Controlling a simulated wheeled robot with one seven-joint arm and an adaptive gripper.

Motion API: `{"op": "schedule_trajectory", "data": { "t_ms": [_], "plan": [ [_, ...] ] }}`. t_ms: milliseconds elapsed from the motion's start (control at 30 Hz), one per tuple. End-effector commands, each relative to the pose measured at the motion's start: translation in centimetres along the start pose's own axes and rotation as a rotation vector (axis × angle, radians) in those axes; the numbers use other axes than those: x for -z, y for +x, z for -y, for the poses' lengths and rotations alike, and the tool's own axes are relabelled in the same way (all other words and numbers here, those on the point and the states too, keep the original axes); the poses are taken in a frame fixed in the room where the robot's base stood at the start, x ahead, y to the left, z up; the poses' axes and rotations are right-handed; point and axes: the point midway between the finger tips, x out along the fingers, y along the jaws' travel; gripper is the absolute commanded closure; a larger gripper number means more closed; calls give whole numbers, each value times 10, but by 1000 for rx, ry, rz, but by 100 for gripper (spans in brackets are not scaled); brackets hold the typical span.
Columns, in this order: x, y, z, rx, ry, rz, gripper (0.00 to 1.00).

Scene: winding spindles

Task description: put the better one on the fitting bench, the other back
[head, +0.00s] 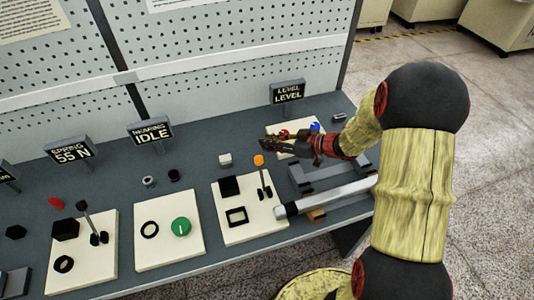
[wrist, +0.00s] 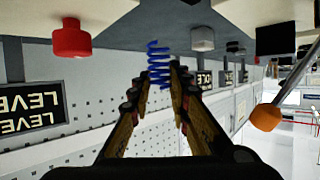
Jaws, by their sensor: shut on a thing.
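My gripper (head: 266,140) reaches left over the bench, beside a pale panel with a red knob (head: 283,132) and a blue piece (head: 315,127) too small to make out. In the wrist view, which is upside down, my fingertips (wrist: 162,72) are closed on a blue coil spring (wrist: 158,50) that sticks out past them. The held spring is not clear in the head view. I cannot tell which thing is the other one, or which part is the fitting bench.
An orange-knobbed lever (head: 259,161) and a white block (head: 225,160) stand left of my gripper. A silver cylinder (head: 325,196) lies at the right. A pegboard (head: 230,60) backs the bench.

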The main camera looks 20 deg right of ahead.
Motion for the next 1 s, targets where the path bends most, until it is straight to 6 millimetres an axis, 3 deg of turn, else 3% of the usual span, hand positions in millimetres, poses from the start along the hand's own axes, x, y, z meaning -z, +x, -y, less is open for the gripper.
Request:
{"op": "schedule_trajectory", "data": {
  "t_ms": [400,800,833,1000],
  "plan": [
    [-47,20,-1,-1,-1,-1,100],
    [-50,21,-1,-1,0,-1,100],
    [-50,21,-1,-1,-1,-1,81],
    [-50,21,-1,-1,-1,-1,71]
  ]
}}
